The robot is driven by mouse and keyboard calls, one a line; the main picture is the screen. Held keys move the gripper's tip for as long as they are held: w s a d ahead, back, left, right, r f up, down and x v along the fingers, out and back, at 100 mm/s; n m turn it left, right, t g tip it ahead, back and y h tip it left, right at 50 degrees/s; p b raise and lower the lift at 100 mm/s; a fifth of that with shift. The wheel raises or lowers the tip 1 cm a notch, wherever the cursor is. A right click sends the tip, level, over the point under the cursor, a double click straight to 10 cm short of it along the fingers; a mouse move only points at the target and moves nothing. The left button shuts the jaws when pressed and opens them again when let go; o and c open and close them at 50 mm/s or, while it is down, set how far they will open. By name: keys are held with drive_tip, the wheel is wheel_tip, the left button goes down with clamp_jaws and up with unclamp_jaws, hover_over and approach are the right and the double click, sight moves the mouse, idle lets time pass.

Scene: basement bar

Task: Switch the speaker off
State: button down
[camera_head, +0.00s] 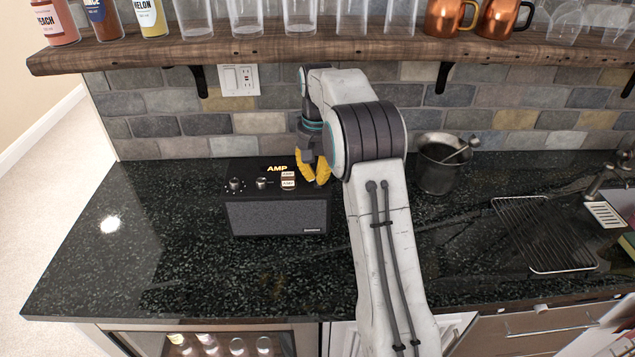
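The speaker (277,217) is a black box with a grey grille front, standing on the dark counter left of my arm. Its top shows a yellow "AMP" label, two knobs (235,184) at the left, and small pale labelled parts (288,182) near the right end. My gripper (313,178), with yellow fingers, points down at the speaker's top right, close to the pale labelled parts. Whether it touches the speaker is unclear. The fingertips look slightly apart with nothing visible between them. My arm hides what lies just right of the speaker.
A wooden shelf (300,48) with bottles, glasses and copper mugs runs above. A metal bucket (437,175) stands right of my arm. A wire rack (543,235) lies near the sink at right. The counter (130,260) is clear left of the speaker.

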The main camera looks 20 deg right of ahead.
drive_tip(key=shift+f, duration=0.3)
drive_tip(key=shift+r, duration=0.15)
wheel_tip(320, 180, up, 7)
drive_tip(key=p, duration=0.6)
drive_tip(key=shift+p, duration=0.4)
idle(0.5)
